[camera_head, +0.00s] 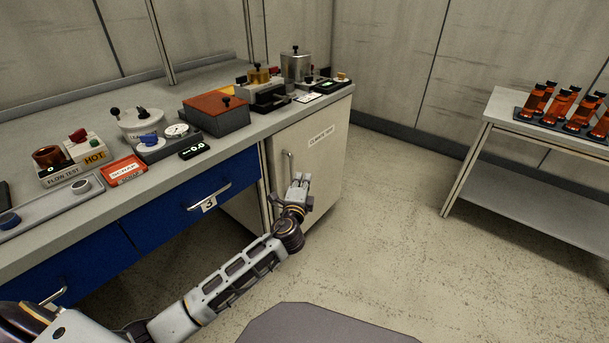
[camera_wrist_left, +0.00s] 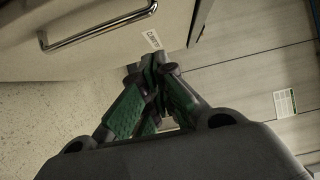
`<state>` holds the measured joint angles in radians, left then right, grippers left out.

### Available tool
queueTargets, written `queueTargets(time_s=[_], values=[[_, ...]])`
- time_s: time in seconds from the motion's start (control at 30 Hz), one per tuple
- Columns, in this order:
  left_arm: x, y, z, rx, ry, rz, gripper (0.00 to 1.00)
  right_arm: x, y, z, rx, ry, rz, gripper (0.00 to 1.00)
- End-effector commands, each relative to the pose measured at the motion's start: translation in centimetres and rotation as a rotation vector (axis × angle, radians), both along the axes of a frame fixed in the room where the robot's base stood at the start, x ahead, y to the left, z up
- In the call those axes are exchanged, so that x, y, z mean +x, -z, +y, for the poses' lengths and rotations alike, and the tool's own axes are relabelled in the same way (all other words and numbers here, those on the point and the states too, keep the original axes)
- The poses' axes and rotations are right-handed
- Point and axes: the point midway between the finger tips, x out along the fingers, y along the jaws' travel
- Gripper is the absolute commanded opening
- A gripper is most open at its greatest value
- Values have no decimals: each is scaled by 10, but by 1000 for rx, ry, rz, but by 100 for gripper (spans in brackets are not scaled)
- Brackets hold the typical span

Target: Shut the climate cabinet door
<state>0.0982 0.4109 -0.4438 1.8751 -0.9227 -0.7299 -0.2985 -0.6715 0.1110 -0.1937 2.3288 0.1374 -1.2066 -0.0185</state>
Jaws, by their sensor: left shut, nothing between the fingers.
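The climate cabinet door (camera_head: 318,160) is a pale panel with a label, under the right end of the bench. Its bar handle (camera_head: 289,165) is on its left side. The door looks in line with the bench front; I cannot tell whether a small gap remains. The door (camera_wrist_left: 105,55) and its handle (camera_wrist_left: 97,28) fill the upper left of the left wrist view. My left gripper (camera_head: 301,178) is in front of the door, just right of the handle and apart from it. Its fingertips (camera_wrist_left: 158,66) are shut and empty; contact with the door is unclear. My right gripper is out of view.
The bench (camera_head: 235,137) carries several devices, with blue drawers (camera_head: 170,205) left of the cabinet. An open knee space lies between them. A side table (camera_head: 490,115) with amber bottles (camera_head: 560,105) stands right. The floor (camera_head: 400,235) between is clear.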

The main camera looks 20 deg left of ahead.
Motion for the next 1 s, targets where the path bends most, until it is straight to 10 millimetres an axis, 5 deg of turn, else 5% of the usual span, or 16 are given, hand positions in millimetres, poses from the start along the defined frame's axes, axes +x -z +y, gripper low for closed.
queueTargets(time_s=[0.3, 1.0], values=[[-19, 0, -2, 0, 0, 0, 0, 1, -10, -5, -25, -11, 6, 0], [-21, 0, -2, -10, 0, -2, 0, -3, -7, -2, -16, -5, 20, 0]])
